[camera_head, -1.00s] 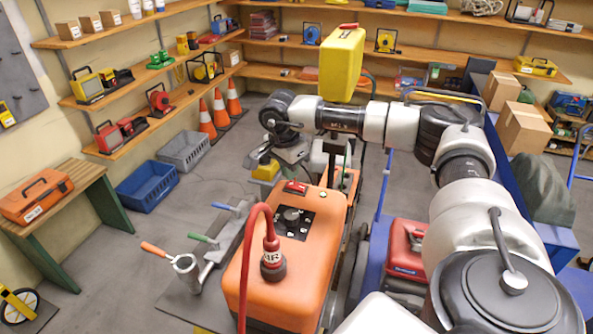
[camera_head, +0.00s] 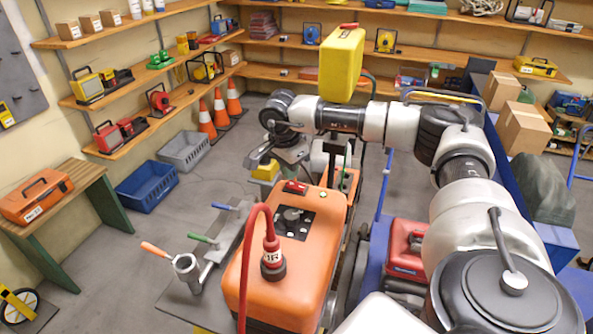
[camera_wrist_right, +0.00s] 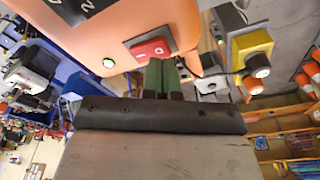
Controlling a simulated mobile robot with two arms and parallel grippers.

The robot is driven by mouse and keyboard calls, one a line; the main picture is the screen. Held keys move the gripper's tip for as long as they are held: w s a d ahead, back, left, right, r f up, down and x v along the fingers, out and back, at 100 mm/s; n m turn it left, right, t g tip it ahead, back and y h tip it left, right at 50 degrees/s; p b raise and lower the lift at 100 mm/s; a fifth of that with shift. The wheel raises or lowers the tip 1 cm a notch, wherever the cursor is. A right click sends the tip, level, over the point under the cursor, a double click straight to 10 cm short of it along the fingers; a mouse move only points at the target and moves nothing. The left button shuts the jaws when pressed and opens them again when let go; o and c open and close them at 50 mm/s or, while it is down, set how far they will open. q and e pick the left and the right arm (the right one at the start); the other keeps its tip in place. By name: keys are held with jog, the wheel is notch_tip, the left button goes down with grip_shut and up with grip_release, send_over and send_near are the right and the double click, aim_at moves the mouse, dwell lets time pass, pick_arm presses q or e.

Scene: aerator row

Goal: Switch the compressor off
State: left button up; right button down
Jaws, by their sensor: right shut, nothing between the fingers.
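The compressor (camera_head: 250,288) is an orange box in the lower middle of the head view. On its top are a black panel with a dial (camera_head: 291,215), a red rocker switch (camera_head: 296,187) and a small lit green lamp (camera_head: 323,195). The right wrist view shows the red switch (camera_wrist_right: 149,49) close up, with a white mark on it, and the glowing green lamp (camera_wrist_right: 108,63). My right gripper (camera_wrist_right: 163,63) is shut and empty, its green fingertips right by the switch's edge. I cannot tell whether they touch it. My left gripper is not in view.
A red hose (camera_head: 246,250) arches over the compressor's near end. A grey tray with coloured-handled valves (camera_head: 203,262) stands left of it. A red case (camera_head: 404,247) is to the right. A yellow case (camera_head: 341,65) shows behind my right arm. Open floor lies left.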

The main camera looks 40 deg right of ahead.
aim_at(290, 183)
jog(key=shift+f+b, duration=0.75)
jog(key=shift+f, duration=0.4)
dwell(0.9)
jog(key=shift+r+p, duration=2.6)
jog(key=shift+r, duration=0.9)
